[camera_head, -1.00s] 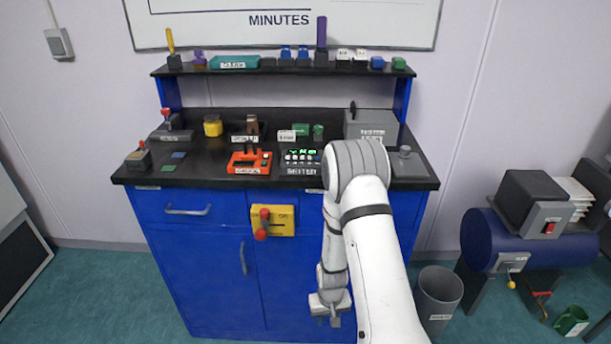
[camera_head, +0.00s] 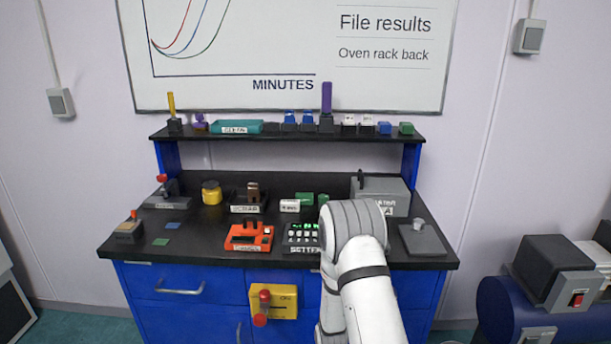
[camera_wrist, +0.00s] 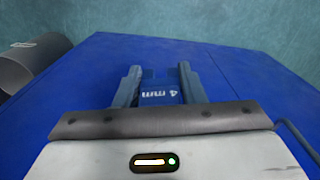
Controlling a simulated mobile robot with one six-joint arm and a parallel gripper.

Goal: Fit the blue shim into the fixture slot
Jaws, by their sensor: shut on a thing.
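My gripper (camera_wrist: 160,76) is shut on a blue block marked "4 mm" (camera_wrist: 160,94), which looks like the blue shim; its marking reads upside down in the wrist view. The block sits between the two fingers, with the blue cabinet front behind it. In the head view my gripper and the block are out of frame, below the picture. An orange-red device (camera_head: 249,237) with dark uprights stands at the bench's front middle. It may be the fixture, but I cannot make out a slot.
The black bench top (camera_head: 205,262) holds a keypad box (camera_head: 302,235), a yellow jar (camera_head: 211,192), a grey box (camera_head: 381,193) and small flat blue and green pieces at the left. A yellow panel with a red handle (camera_head: 262,307) juts from the cabinet. A grey bin (camera_wrist: 32,62) shows in the wrist view.

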